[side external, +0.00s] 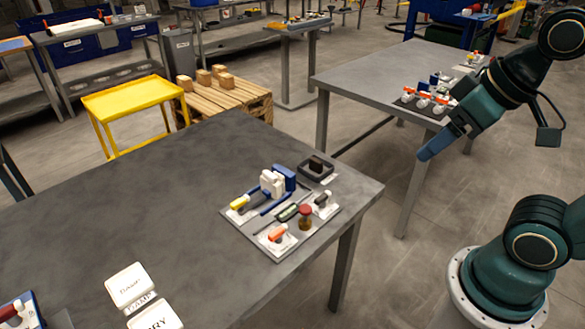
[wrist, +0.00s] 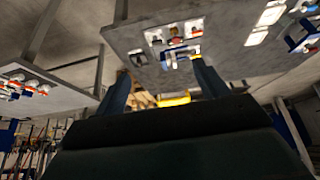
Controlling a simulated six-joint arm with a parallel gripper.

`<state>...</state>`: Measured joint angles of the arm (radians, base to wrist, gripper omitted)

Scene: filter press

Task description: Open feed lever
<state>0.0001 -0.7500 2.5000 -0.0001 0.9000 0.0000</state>
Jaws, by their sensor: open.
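A small filter press (side external: 272,183) with white plates and blue end parts stands on a light base board (side external: 262,243) on the dark table. Lever-like handles sit around it: a yellow one (side external: 240,201) at left, a red-orange one (side external: 277,233) at front and a black one (side external: 321,198) at right. I cannot tell which is the feed lever. The board also shows, small and blurred, in the wrist view (wrist: 172,40). My gripper (side external: 427,152) hangs in the air right of this table, well away from the board. Its fingers are apart and empty in the wrist view (wrist: 160,72).
A dark open tray (side external: 315,171) and a brown jar with a red lid (side external: 305,214) are beside the press. White labelled blocks (side external: 127,285) lie at the table's front left. A second table (side external: 385,72) with white and orange parts stands behind my gripper.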

